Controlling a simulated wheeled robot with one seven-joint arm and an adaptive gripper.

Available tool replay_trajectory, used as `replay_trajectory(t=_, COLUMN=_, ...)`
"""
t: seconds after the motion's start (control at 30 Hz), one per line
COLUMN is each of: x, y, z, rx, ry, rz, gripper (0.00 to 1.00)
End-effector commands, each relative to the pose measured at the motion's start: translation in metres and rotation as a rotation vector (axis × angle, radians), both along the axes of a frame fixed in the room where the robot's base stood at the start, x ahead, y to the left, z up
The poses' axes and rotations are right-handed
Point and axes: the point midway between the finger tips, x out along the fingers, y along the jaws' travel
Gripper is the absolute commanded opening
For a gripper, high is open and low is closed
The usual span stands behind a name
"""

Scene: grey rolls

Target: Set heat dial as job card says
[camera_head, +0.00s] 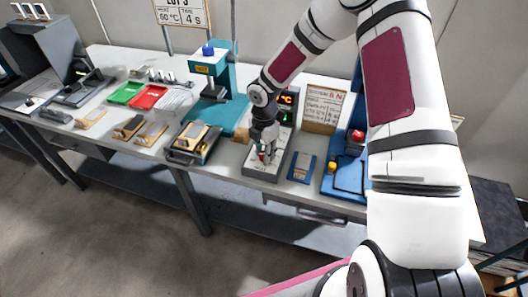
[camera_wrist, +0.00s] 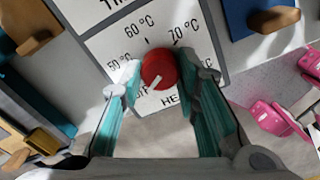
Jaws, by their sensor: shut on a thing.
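The red heat dial (camera_wrist: 160,66) sits on a white panel (camera_wrist: 105,42) marked 50 °C at left, 60 °C at the top and 70 °C at upper right. Its white mark points down and slightly left, away from these three labels. My gripper (camera_wrist: 162,80) has its teal-padded fingers on both sides of the dial and is shut on it. In the head view, my gripper (camera_head: 265,152) is over the grey control box (camera_head: 262,170), and the dial is mostly hidden. The job card (camera_head: 181,14) at the top shows a °C figure, with an unclear first digit, and 4 s.
A display (camera_head: 287,98) is partly behind my arm. A teal press (camera_head: 210,65) and a dark tray (camera_head: 193,143) stand left.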

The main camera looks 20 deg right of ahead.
Motion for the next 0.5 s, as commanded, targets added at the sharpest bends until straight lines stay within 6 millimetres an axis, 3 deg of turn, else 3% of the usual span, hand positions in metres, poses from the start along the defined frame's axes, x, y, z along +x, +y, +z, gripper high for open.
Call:
replay_trajectory(t=0.27, x=0.0005, y=-0.0003, z=0.0002, rx=-0.001, ry=0.000, rz=-0.042, gripper=0.02)
replay_trajectory(t=0.5, x=0.0012, y=-0.0001, z=0.0001, rx=-0.002, ry=-0.001, rz=-0.184, gripper=0.02)
